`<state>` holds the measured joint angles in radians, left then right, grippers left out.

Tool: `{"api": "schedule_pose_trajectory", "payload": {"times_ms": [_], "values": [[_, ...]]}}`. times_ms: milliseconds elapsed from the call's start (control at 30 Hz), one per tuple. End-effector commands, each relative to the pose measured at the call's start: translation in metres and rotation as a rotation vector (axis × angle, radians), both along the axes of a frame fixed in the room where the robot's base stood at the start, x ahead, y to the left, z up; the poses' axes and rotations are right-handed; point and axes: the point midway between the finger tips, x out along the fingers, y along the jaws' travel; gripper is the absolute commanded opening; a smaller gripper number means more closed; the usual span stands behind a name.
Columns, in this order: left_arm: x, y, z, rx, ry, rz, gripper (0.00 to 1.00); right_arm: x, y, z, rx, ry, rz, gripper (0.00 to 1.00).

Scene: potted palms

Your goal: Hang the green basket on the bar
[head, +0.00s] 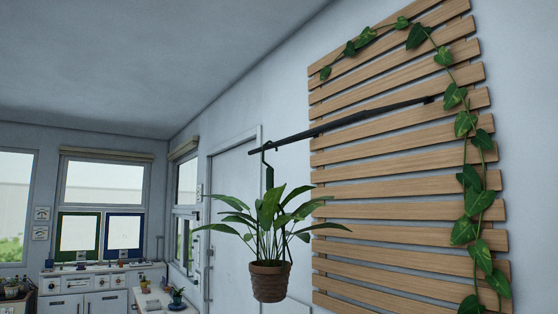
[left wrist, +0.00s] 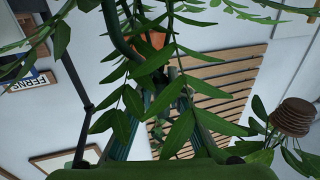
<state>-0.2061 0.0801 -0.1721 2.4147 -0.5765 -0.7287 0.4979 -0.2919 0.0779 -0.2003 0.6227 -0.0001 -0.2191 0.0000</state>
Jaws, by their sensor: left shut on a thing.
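The dark bar (head: 340,122) juts out from the slatted wood panel and runs toward the left in the head view. A potted plant in a brown ribbed pot (head: 269,282) hangs from its outer end by a dark green hook (head: 269,165). The exact grip is hidden. The brown pot also shows at the right there (left wrist: 292,116). My right gripper is in neither view.
The wood panel (head: 395,187) with a leafy vine (head: 465,125) covers the right wall. A white door (head: 235,170) stands behind the hanging plant. Cabinets (head: 90,285) stand under windows at far left. An orange pot (left wrist: 156,40) and a FERNS sign (left wrist: 33,82) show in the left wrist view.

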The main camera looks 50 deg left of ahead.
Motion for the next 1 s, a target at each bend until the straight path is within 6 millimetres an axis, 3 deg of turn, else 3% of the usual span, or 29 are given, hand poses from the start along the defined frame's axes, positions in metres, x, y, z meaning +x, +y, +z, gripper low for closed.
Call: {"api": "schedule_pose_trajectory", "payload": {"times_ms": [33,300,500,767,1000], "values": [[0.009,0.007,0.019,-0.003,-0.014,0.029,0.0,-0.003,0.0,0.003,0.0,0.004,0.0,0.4],[0.04,0.044,0.082,-0.004,-0.011,0.183,0.0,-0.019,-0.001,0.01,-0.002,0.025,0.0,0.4],[0.055,0.07,0.132,-0.003,-0.008,0.299,0.0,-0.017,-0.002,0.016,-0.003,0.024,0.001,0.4],[0.063,0.105,0.202,-0.001,-0.007,0.457,0.0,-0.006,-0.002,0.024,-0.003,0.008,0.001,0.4],[0.058,0.138,0.274,0.0,-0.006,0.606,0.0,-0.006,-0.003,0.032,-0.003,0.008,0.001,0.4]]}}
